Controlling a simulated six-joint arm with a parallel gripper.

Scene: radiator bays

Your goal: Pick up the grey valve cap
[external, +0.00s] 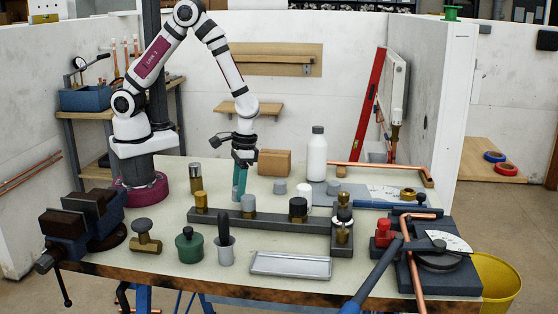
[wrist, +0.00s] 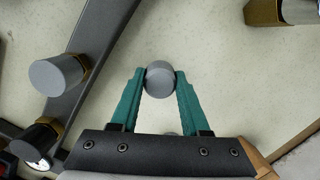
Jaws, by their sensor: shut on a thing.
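My gripper (wrist: 160,78) is shut on a grey valve cap (wrist: 159,76), a small round grey cap held between its two green fingertips in the wrist view. Pale bench top lies around the cap; I cannot tell whether it touches the bench. In the external view my gripper (external: 239,187) points down behind the dark rail, and the held cap is hard to make out there. A similar grey cap (external: 248,201) sits on a brass fitting on the rail; one like it shows at left in the wrist view (wrist: 59,75).
The dark rail (external: 273,219) with brass fittings runs in front of my gripper. A wooden block (external: 274,163) is close behind. A brass fitting (external: 195,176) stands to the left.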

